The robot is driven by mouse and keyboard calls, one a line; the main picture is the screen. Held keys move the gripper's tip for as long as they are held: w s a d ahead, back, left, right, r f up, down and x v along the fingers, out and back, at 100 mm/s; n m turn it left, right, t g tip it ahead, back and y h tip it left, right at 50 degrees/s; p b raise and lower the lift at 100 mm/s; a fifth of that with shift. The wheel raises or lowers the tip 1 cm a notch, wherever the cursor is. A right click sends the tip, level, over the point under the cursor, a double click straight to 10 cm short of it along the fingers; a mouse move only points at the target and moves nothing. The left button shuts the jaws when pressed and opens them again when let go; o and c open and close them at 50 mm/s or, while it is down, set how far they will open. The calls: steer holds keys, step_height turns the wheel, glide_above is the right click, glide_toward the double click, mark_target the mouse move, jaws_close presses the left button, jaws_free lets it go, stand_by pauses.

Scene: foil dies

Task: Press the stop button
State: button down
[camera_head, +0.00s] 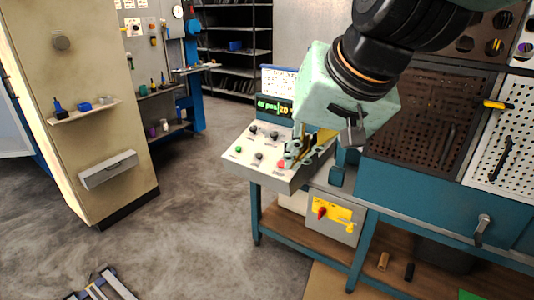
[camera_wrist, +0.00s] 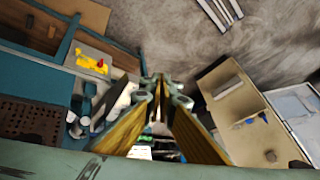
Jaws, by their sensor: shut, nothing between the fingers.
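The sloped grey control panel (camera_head: 262,174) stands on the blue bench and carries several small dark knobs, a green button (camera_head: 239,149) and a red button (camera_head: 281,164) near its right front. The red button is probably the stop button; its label is too small to read. My gripper (camera_head: 290,161) is shut and empty, pointing down over the right part of the panel. Its fingertips are right beside the red button in the head view and partly cover it; I cannot tell whether they touch. In the wrist view my gripper (camera_wrist: 161,78) hides most of the panel.
A display with green and yellow digits (camera_head: 274,106) stands behind the panel. Below is a grey box with a yellow plate and red switch (camera_head: 321,213), also in the wrist view (camera_wrist: 92,63). Perforated boards (camera_head: 430,110) stand right. A beige cabinet (camera_head: 85,140) is left, with open floor between.

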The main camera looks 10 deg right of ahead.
steer(key=w+a+f+m+t+h+p, duration=0.1)
steer(key=w+m+t, duration=0.15)
steer(key=w, duration=1.25)
steer(key=w+a+f+m+t+p, duration=0.15)
steer(key=w+m, duration=0.25)
steer(key=w, duration=1.1)
steer(key=w+d+f+m+h+p, duration=0.2)
steer(key=w+d+f+m+h, duration=0.15)
steer(key=w+f, duration=0.45)
steer(key=w+d+f+m+h+p, duration=0.1)
steer(key=w+d+f+m+h, duration=0.2)
steer(key=f, duration=0.6)
steer(key=shift+w+d+f+m+g+h+p, duration=0.2)
steer(key=shift+w+d+m+g+h+p, duration=0.15)
steer(key=shift+w+d+h, duration=0.75)
